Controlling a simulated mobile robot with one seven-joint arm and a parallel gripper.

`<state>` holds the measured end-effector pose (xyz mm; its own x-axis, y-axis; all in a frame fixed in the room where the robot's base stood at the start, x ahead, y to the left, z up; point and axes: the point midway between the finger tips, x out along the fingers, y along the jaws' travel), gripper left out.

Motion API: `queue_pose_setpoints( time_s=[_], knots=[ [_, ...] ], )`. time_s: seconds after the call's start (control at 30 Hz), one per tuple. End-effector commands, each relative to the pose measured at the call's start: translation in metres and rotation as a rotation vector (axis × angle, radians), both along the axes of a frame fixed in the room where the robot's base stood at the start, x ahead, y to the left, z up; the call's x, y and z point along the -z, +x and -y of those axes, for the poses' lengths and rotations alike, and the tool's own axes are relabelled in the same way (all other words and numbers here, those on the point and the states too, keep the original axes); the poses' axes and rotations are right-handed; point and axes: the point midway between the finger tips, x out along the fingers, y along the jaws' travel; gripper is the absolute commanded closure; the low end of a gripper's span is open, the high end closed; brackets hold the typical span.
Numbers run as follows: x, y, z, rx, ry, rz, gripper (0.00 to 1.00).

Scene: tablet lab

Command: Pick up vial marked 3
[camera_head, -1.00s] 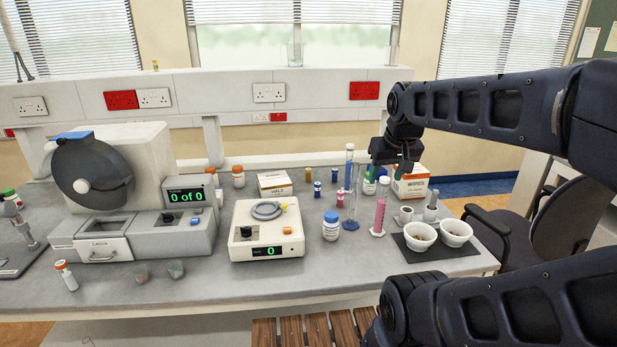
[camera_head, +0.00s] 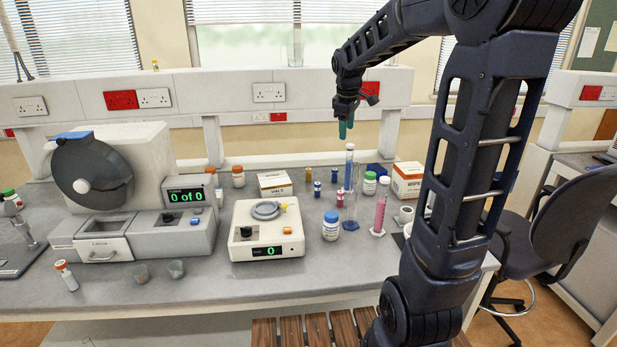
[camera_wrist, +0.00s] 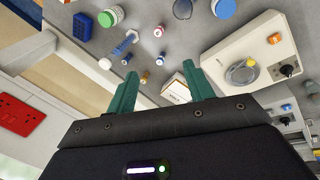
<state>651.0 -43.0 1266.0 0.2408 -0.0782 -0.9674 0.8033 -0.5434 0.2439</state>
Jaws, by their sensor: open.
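Several small vials stand on the bench. In the head view one has a dark blue body (camera_head: 317,189), one has an orange-brown cap (camera_head: 308,175), one stands farther right (camera_head: 334,175) and one is red (camera_head: 340,198). Their number marks are too small to read, so I cannot tell which is vial 3. My gripper (camera_head: 345,130) is open and empty, well above the bench near the tall blue cylinder, with its green fingers pointing down. In the wrist view small vials (camera_wrist: 145,76) (camera_wrist: 159,59) show beyond and between the fingers (camera_wrist: 160,82).
A balance (camera_head: 266,236) sits in front left. The wall ledge (camera_head: 230,92) is behind.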

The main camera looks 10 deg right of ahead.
Motion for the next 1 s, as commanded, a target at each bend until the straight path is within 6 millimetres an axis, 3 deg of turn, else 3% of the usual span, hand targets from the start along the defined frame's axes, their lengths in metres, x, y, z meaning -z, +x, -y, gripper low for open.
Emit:
queue_pose_setpoints(
  time_s=[0.1,0.57,1.0],
  knots=[
    [0.010,0.037,-0.008,-0.111,-0.032,-0.030,0.48],
    [0.070,0.164,-0.040,-0.541,-0.128,-0.133,0.48],
    [0.164,0.269,-0.072,-0.949,-0.183,-0.223,0.48]
  ],
)
